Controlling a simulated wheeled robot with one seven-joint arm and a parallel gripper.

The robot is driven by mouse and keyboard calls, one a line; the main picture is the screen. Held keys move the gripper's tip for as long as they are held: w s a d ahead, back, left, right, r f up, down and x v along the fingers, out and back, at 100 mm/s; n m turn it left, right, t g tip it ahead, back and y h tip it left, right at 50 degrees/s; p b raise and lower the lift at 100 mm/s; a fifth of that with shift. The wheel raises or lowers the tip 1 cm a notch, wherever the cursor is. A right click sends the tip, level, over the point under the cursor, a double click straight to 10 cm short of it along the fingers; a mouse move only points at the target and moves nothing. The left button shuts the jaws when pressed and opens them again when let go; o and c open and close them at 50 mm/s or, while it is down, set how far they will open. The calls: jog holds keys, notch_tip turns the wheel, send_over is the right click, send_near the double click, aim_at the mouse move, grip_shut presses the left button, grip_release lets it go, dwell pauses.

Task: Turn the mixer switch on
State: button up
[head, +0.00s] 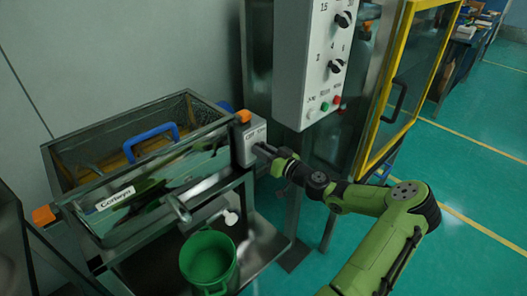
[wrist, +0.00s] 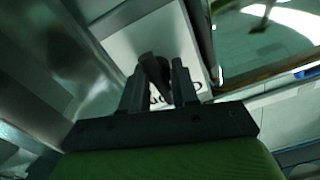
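The mixer's switch is a dark knob (wrist: 155,72) on the face of a light grey box (head: 248,142) at the right end of the sieve's trough. In the wrist view the knob sits tilted between the two dark fingers of my gripper (wrist: 158,82), one on each side. The fingers are apart; whether either touches the knob is hard to tell. In the head view my gripper (head: 264,152) reaches the box from the right and hides the knob. Lettering on the box shows partly behind the fingers, and I cannot read the setting.
The trough (head: 130,190) holds a blue handle (head: 150,138). A green bucket (head: 208,262) stands below. A white control panel (head: 310,60) with knobs and buttons hangs above my gripper. A yellow-framed glass door (head: 385,135) stands behind my arm. The floor at right is clear.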

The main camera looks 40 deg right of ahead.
grip_shut()
